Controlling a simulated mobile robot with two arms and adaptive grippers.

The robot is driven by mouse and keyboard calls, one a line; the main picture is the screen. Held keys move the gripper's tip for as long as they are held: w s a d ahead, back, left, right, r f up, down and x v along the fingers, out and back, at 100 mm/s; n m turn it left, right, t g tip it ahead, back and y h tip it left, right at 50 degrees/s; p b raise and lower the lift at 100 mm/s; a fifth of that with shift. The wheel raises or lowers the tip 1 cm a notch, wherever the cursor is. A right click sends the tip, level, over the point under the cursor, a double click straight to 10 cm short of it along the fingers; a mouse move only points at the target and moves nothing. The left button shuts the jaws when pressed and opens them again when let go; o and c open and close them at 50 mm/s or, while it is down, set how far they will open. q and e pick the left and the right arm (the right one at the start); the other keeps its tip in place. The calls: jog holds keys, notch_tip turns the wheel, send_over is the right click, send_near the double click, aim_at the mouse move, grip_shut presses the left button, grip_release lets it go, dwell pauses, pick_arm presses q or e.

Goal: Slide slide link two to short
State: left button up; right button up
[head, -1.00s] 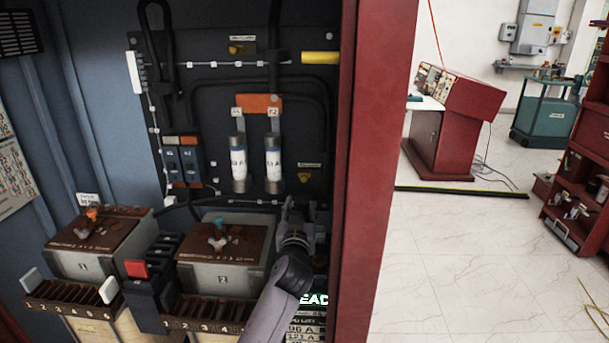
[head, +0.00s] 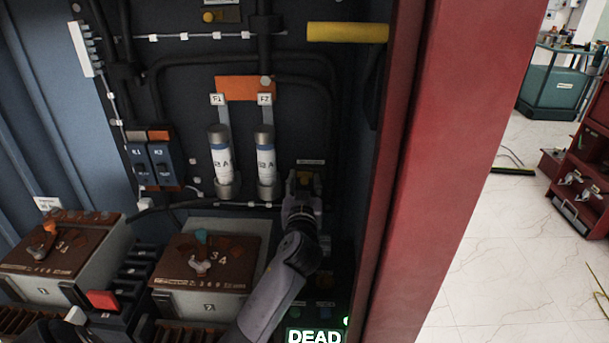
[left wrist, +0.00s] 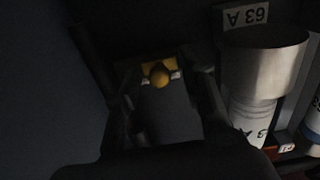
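A yellow knob (left wrist: 158,76) on a small yellow plate, with pale pieces on both sides, shows between my gripper's fingers in the left wrist view. In the head view its labelled spot (head: 311,162) on the dark panel is largely hidden behind my left gripper (head: 304,180). A similar yellow slide piece (head: 209,16) sits at the top of the panel. I cannot read which is link two. My left gripper is open, its fingers (left wrist: 167,100) apart on either side of the knob; contact cannot be told.
Two white fuse cylinders (head: 220,160) (head: 264,160) stand just left of my left gripper. A red cabinet post (head: 450,150) is close on the right. Brown-topped boxes (head: 215,260) with dials stand below. A lit "DEAD" sign (head: 314,337) is at the bottom.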

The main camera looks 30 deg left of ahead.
pick_arm(q)
jog(key=shift+d, duration=0.1)
jog(key=shift+c, duration=0.3)
grip_shut()
dwell(0.6)
